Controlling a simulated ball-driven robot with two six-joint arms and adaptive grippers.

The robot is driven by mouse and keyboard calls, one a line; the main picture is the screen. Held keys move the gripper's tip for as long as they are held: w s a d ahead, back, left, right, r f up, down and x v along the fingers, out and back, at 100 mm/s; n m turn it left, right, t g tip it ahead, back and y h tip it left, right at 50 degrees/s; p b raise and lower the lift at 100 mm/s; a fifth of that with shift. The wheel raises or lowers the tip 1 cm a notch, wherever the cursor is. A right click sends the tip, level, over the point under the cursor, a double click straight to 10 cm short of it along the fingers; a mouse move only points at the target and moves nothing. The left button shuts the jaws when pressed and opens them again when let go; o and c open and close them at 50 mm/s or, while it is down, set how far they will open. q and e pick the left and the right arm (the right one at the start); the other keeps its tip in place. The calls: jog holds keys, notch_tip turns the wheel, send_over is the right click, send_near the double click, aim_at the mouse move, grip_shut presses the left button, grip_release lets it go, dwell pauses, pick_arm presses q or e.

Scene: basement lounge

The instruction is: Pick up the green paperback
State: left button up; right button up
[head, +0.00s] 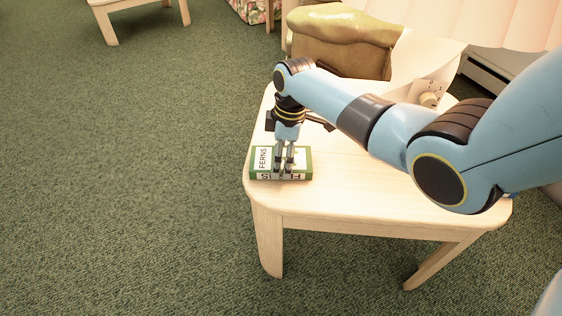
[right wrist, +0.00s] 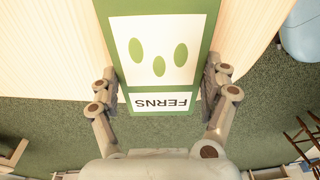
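The green paperback (head: 304,160) lies flat on the pale wooden table (head: 350,205), near its front left corner. Its cover has a white panel and the word FERNS. In the right wrist view the paperback (right wrist: 158,95) shows from above with green ovals on the panel. My right gripper (head: 284,172) points down over the book. In the right wrist view its two fingers (right wrist: 160,92) stand on opposite long sides of the book and appear to press against its edges. My left gripper is not in view.
Green carpet (head: 120,190) lies open to the left. Another pale table (head: 125,5) is at the top left.

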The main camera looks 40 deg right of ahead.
jog(key=c, duration=0.5)
jog(key=shift+r, duration=0.1)
